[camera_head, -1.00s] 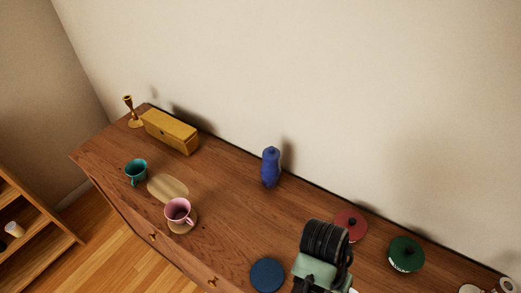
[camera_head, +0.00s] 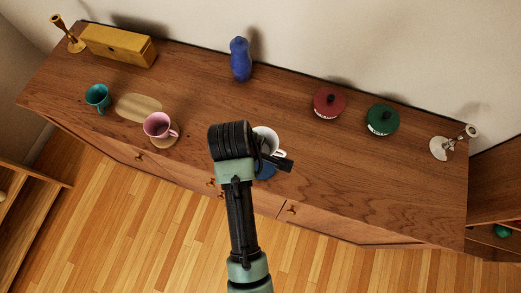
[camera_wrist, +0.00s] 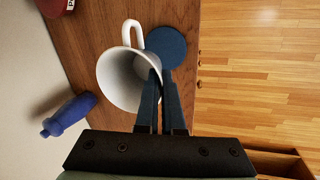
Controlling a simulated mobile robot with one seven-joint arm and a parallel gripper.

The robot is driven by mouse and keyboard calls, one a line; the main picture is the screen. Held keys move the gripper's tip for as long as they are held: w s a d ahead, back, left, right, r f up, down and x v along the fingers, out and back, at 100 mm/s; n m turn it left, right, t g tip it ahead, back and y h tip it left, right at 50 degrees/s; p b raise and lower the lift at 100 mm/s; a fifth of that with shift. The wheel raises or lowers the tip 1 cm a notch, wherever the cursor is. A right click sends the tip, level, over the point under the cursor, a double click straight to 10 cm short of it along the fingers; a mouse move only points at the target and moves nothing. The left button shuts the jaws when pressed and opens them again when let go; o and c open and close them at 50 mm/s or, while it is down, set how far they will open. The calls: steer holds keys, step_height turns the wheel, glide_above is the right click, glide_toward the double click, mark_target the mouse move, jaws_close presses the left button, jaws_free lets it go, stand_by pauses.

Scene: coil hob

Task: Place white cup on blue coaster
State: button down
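The white cup (camera_head: 270,146) is at my gripper (camera_head: 277,162), above the near part of the cabinet top in the head view. In the wrist view, the cup (camera_wrist: 116,78) shows its open mouth, with its handle toward the top. My gripper (camera_wrist: 160,75) is shut on the cup's wall, one finger inside the rim and one outside. The blue coaster (camera_wrist: 168,45) lies just beyond the fingertips, beside the cup in that view. In the head view, the coaster (camera_head: 266,173) is mostly hidden by my gripper and the cup.
A pink cup (camera_head: 158,125), a teal cup (camera_head: 97,96) and a yellow box (camera_head: 117,45) stand left. A blue bottle (camera_head: 240,59) is at the back. The right front is clear.

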step_height(320, 180, down, 10)
steer(key=shift+r, duration=0.1)
stand_by(0.4)
steer(key=c, duration=1)
jaws_free()
steer(key=shift+c, duration=0.2)
